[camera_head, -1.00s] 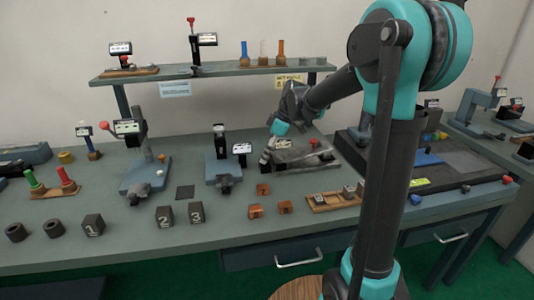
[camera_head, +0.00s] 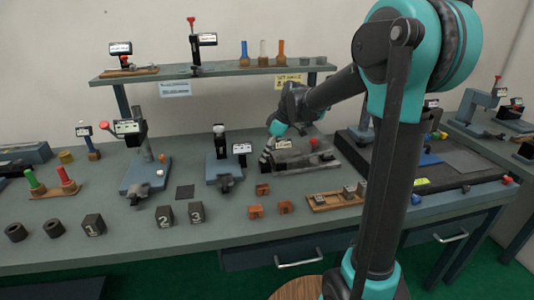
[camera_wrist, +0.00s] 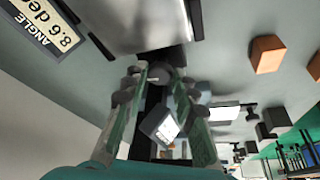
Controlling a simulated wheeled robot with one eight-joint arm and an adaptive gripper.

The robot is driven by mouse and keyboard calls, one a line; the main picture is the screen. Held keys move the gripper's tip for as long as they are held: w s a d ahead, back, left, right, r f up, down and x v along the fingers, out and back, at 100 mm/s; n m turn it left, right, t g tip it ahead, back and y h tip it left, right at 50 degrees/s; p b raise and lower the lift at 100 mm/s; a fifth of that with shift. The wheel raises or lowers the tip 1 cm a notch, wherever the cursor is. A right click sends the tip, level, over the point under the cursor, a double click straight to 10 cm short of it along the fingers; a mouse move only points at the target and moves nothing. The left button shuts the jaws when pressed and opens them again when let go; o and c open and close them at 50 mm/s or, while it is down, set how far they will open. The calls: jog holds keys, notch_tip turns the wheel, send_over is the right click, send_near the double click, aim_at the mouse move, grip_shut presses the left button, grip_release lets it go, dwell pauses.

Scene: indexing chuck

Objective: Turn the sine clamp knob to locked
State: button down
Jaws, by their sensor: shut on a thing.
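The sine plate fixture (camera_head: 312,160) lies on the bench in the head view, right of the middle. Its angle display shows in the wrist view (camera_wrist: 42,24) and reads 8.6 deg. A small dark, rounded knob (camera_wrist: 160,74) is at the near edge of the metal plate (camera_wrist: 130,22) in the wrist view. My gripper (camera_wrist: 158,70) is shut on this knob, with one finger on each side. In the head view my gripper (camera_head: 267,158) is at the left end of the fixture. The fingers partly hide the knob, and I cannot read its locked mark.
Orange-brown blocks (camera_head: 285,207) and a wooden tray of small parts (camera_head: 335,200) lie in front of the fixture. A blue-grey device (camera_head: 224,170) stands to its left. A shelf (camera_head: 215,73) runs behind it.

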jog(key=m, duration=0.2)
jog(key=m+t, duration=0.1)
jog(key=m, duration=0.1)
jog(key=shift+s+a+t+h, duration=0.15)
jog(key=shift+t+h, duration=0.15)
jog(key=shift+h, duration=0.1)
jog(key=m+t+h, duration=0.1)
jog(key=m, duration=0.3)
jog(key=shift+a, duration=0.1)
jog(key=m, duration=0.2)
jog(key=m+h, duration=0.1)
jog(key=m, duration=0.1)
jog(key=shift+s+a+t+h, duration=0.1)
jog(key=shift+a+t+h, duration=0.1)
jog(key=shift+t+h, duration=0.1)
jog(key=shift+a+m+h, duration=0.1)
jog(key=shift+m+h, duration=0.7)
jog(key=shift+m, duration=1.3)
jog(key=c, duration=1.2)
grip_release()
jog(key=v, duration=0.8)
